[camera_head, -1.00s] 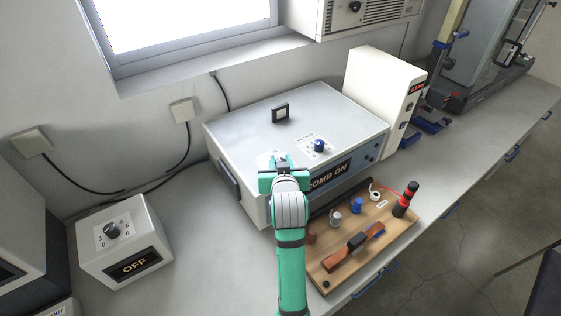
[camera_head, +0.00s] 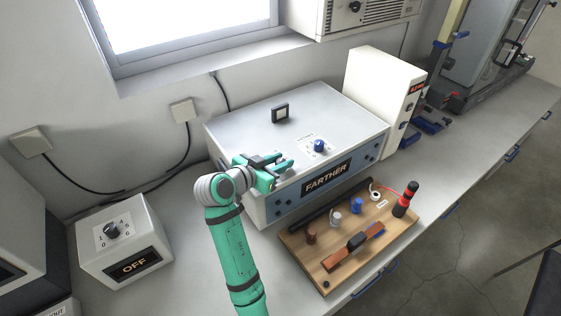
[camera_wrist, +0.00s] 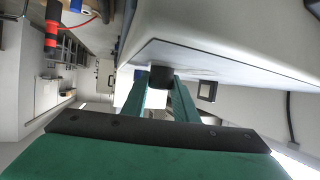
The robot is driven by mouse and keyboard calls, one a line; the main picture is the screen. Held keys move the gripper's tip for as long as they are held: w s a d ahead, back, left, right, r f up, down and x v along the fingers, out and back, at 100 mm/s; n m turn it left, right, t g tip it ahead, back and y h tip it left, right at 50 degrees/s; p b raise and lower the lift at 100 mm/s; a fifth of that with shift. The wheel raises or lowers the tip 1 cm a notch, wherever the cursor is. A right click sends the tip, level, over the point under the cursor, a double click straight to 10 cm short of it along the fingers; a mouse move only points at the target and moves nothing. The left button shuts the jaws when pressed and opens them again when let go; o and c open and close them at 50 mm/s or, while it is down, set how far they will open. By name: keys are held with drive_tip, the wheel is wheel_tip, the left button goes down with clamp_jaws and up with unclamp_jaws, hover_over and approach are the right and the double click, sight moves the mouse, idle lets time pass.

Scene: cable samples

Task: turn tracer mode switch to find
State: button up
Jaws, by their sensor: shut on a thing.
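A large grey instrument box (camera_head: 315,100) stands mid-bench. Its front display (camera_head: 326,176) reads FARTHER. My gripper (camera_head: 280,162) is at the left front part of the box's top, fingers pointing right. In the wrist view it is shut on a small dark knob (camera_wrist: 161,77) beside the pale top surface. In the head view the fingers hide that knob, and its markings cannot be read. A blue knob (camera_head: 319,146) on a white label sits to the right of my gripper, apart from it. Its label is too small to read.
A wooden board (camera_head: 330,262) with posts and a red-black probe (camera_head: 405,200) lies in front of the box. A small box (camera_head: 125,245) with a dial and an OFF display is at left. A white unit (camera_head: 375,95) stands behind right.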

drive_tip(key=shift+m+g, duration=0.3)
drive_tip(key=o, duration=1.1)
drive_tip(key=shift+c, duration=0.2)
drive_tip(key=shift+h, duration=0.3)
drive_tip(key=v, duration=1)
drive_tip(key=shift+s+a+r, duration=0.1)
drive_tip(key=shift+s+a, duration=0.1)
drive_tip(key=shift+s, duration=0.1)
